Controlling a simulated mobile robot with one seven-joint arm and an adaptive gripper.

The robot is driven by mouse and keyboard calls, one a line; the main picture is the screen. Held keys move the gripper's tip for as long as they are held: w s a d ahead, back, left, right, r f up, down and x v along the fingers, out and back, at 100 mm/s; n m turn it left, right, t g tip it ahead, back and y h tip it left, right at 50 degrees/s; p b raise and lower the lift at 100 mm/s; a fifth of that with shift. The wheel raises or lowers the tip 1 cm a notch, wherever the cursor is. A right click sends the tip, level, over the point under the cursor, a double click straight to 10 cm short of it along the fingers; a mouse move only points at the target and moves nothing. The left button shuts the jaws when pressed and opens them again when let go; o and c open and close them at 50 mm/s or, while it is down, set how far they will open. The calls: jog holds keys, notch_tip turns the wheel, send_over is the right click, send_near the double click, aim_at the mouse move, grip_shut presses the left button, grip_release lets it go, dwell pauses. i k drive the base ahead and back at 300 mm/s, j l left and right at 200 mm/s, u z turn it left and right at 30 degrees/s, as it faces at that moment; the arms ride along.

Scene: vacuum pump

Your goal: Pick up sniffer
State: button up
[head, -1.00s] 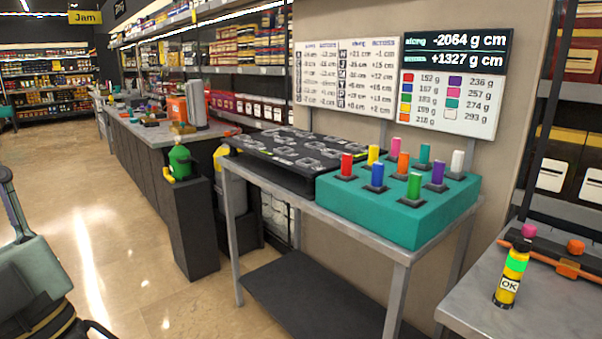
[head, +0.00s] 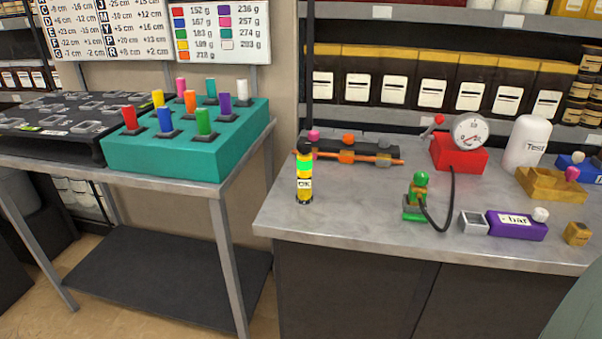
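No object in the head view is labelled as the sniffer, and I cannot tell for sure which one it is. On the grey counter (head: 340,228) stands an upright yellow and green striped cylinder (head: 304,180) with a black top and an OK label. To its right is a small green device (head: 418,195) with a black hose (head: 452,190) running up to a red box (head: 458,155) with a round dial gauge (head: 470,132). A purple box (head: 517,225) marked "bar" lies farther right. My gripper is not in view.
A dark rack with an orange bar (head: 347,156) lies behind the cylinder. A white container (head: 527,143) and an ochre tray (head: 553,185) stand at the right. A teal block with coloured pegs (head: 190,155) sits on the left table. The counter's front left is clear.

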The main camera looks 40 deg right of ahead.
aim_at(304, 197)
jog(key=i+l+z, duration=0.1)
jog(key=z, duration=0.25)
jog(key=i+z, duration=0.1)
jog(key=z, duration=0.25)
jog(key=i+z, duration=0.1)
jog(key=z, duration=0.25)
